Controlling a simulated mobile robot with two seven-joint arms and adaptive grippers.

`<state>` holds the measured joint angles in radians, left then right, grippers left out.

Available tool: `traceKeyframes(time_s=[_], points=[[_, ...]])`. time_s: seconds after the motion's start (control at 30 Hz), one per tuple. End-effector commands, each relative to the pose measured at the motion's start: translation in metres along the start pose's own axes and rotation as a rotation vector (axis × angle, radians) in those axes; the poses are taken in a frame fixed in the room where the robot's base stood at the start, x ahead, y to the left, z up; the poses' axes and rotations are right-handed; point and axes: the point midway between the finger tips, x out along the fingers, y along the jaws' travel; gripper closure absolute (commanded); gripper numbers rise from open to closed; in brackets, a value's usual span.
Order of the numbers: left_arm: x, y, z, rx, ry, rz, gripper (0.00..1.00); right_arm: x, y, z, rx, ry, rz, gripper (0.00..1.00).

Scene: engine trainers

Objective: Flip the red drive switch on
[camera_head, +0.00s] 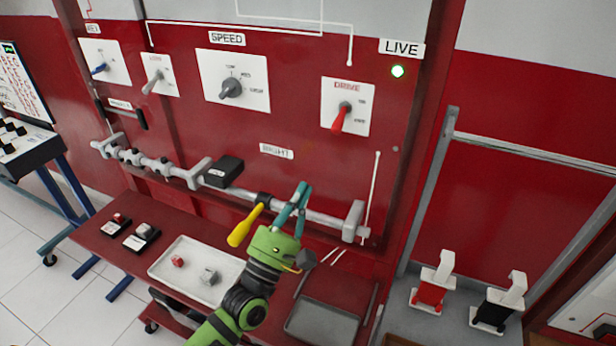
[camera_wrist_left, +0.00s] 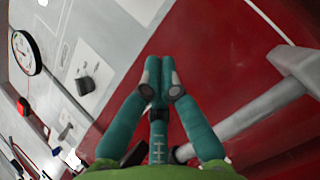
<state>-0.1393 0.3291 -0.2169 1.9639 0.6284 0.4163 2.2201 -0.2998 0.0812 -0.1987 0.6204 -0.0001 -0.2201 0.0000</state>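The red drive switch (camera_head: 339,118) is on a white plate (camera_head: 363,89) labelled DRIVE, at the upper right of the red panel in the head view. Its red lever hangs downward and slightly left from a dark pivot. Two small labels are at the plate's right, one high and one low. My left gripper (camera_head: 304,187) is below the switch and apart from it, in front of the grey shaft. Its teal fingers point up. In the left wrist view the fingertips (camera_wrist_left: 160,76) come together with nothing visible between them. My right gripper is not in view.
A yellow handle (camera_head: 244,226) is beside my left gripper on the grey shaft (camera_head: 325,218). A grey SPEED knob (camera_head: 231,88) is left of the switch. The LIVE lamp (camera_head: 398,71) is lit, upper right. A white tray (camera_head: 168,264) is on the red bench below. The panel face around the switch is clear.

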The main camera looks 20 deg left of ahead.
Motion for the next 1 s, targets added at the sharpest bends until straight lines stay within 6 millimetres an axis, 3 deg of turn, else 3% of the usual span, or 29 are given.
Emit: traceKeyframes(time_s=[0.4, 0.6, 1.0], points=[[0.091, 0.002, 0.005, -0.001, -0.002, 0.0, 1.0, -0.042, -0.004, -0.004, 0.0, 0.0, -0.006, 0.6], [0.093, 0.002, 0.032, -0.003, 0.001, -0.001, 1.0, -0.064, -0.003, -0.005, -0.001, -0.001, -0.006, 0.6], [0.093, 0.0, 0.039, 0.0, 0.001, -0.001, 1.0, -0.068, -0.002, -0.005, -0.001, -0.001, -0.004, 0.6]])
